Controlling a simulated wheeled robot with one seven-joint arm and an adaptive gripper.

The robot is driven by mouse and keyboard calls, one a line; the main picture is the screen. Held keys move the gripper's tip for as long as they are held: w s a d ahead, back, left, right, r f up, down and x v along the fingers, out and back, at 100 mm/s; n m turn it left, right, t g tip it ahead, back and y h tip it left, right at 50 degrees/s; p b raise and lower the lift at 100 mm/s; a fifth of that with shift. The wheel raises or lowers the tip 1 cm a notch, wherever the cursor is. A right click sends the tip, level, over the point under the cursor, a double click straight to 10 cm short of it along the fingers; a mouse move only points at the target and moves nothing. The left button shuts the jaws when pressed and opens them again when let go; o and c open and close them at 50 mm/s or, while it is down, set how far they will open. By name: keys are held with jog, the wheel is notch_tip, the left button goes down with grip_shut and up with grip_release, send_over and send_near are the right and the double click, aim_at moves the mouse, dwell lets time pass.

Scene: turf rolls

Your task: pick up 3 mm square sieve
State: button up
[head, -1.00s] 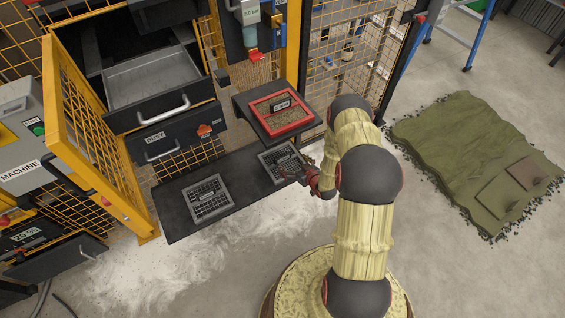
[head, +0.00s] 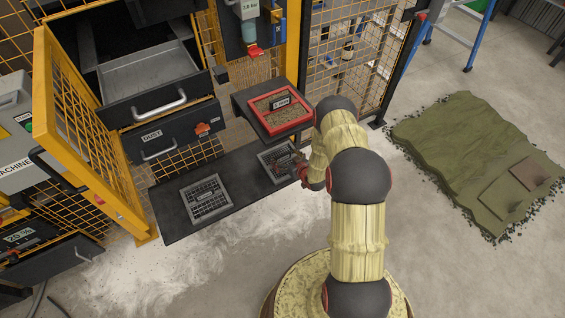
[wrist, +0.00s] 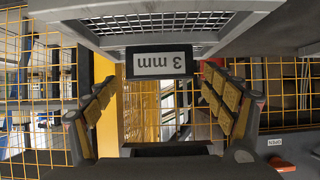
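In the wrist view a grey square mesh sieve (wrist: 165,22) fills the top. A dark tab with an upside-down "3 mm" label (wrist: 159,65) hangs from its near side. My gripper (wrist: 160,110) is open, with one padded finger on each side of the tab; no contact shows. In the head view my gripper (head: 301,172) is at the right end of a dark shelf, beside the right-hand grey sieve (head: 272,153); my arm partly hides the fingers. A second grey square sieve (head: 206,200) lies on the shelf's left part.
The dark shelf (head: 240,180) has bare room between the two sieves. A red-framed sieve (head: 279,110) sits in a holder behind it. A yellow mesh door (head: 90,130) stands open at left, near an open drawer (head: 150,85). A green mat (head: 480,160) lies right.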

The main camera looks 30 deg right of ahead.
jog(key=c, duration=1.8)
jog(key=shift+c, duration=0.4)
jog(key=shift+r, duration=0.1)
